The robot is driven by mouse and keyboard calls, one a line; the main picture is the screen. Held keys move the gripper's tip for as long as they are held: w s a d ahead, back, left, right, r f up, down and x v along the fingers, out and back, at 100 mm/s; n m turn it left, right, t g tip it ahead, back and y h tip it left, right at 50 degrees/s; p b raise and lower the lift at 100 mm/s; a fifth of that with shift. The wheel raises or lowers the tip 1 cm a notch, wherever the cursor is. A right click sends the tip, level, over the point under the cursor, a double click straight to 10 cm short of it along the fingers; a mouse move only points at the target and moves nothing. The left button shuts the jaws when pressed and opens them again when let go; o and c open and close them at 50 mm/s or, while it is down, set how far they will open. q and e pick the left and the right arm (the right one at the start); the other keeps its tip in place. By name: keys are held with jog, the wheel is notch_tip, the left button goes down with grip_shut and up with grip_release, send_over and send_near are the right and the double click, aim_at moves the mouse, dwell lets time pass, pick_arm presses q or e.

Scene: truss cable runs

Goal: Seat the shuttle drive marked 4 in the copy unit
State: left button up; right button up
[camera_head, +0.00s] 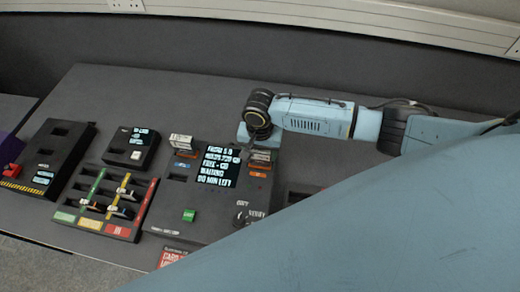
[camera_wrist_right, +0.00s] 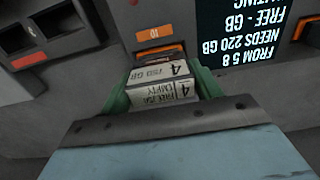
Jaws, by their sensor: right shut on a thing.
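The shuttle drive marked 4 (camera_wrist_right: 160,83) has white labels reading 750 GB and EMPTY. My right gripper (camera_wrist_right: 163,92) is shut on it, with a green finger on each side. It also shows in the head view (camera_head: 260,143), over the right side of the copy unit (camera_head: 205,222). The drive's far end meets an orange-edged slot (camera_wrist_right: 160,52) of the unit; I cannot tell how deep it sits. Another drive (camera_head: 181,142) stands in the unit's left slot. The unit's screen (camera_head: 219,166) reads FROM 5 8, NEEDS 220 GB. My left gripper is not in view.
A rack (camera_head: 118,231) with coloured lanes holds several drives left of the unit. The unit has a green button (camera_head: 189,215) and a knob (camera_head: 240,217). My arm hides the lower right.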

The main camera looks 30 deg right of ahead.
dwell(0.4)
jog(key=o, duration=1.5)
jog(key=shift+f, duration=0.1)
notch_tip(320, 180, up, 3)
jog(key=p, duration=0.3)
notch_tip(320, 180, up, 2)
jog(key=p, duration=0.2)
jog(key=shift+r+p, duration=0.25)
jog(key=shift+p, duration=0.1)
jog(key=shift+r, duration=1.05)
